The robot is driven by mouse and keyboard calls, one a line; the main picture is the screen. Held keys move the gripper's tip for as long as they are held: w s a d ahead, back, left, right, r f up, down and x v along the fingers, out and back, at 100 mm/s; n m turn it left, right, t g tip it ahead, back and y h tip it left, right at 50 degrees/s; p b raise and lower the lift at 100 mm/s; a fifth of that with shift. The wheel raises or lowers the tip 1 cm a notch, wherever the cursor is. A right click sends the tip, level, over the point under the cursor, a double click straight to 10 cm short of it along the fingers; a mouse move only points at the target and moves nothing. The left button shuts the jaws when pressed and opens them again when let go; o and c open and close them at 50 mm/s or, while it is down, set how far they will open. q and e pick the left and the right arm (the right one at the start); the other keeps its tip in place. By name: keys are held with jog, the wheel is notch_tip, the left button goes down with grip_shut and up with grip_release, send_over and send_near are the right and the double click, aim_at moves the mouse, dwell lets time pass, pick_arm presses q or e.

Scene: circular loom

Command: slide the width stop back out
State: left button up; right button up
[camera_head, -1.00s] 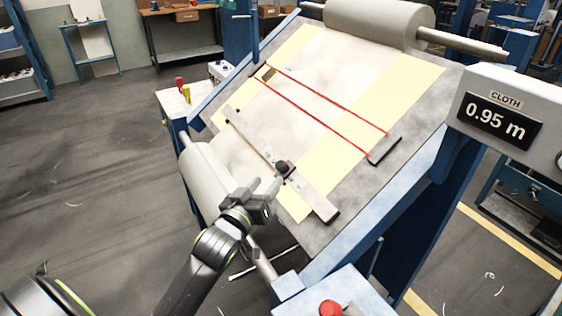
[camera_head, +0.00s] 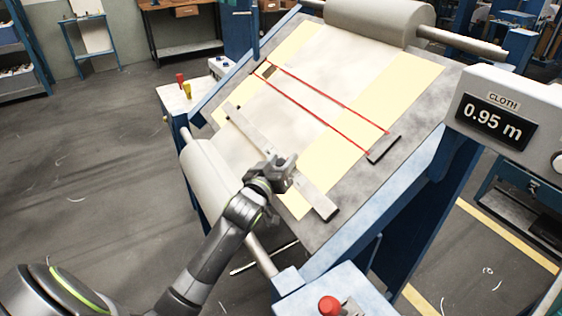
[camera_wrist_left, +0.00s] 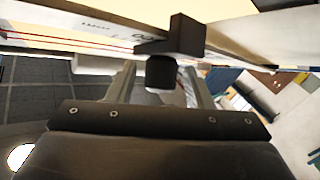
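A long pale bar (camera_head: 252,128) lies across the cloth on the tilted board; I take it to belong to the width stop. In the left wrist view a black bracket with a dark knob (camera_wrist_left: 161,73) stands at this bar. My left gripper (camera_head: 280,172) is at the bar's lower half and hides the knob in the head view. In the left wrist view the fingers of my left gripper (camera_wrist_left: 160,88) are open, one on each side of the knob, with visible gaps. My right gripper is not in view.
A cloth roll (camera_head: 375,22) lies at the top, another (camera_head: 207,178) at the lower left. A display (camera_head: 497,121) reads 0.95 m. A red button (camera_head: 329,305) is at the front.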

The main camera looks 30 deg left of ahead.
pick_arm(q)
grip_shut()
dwell(1.2)
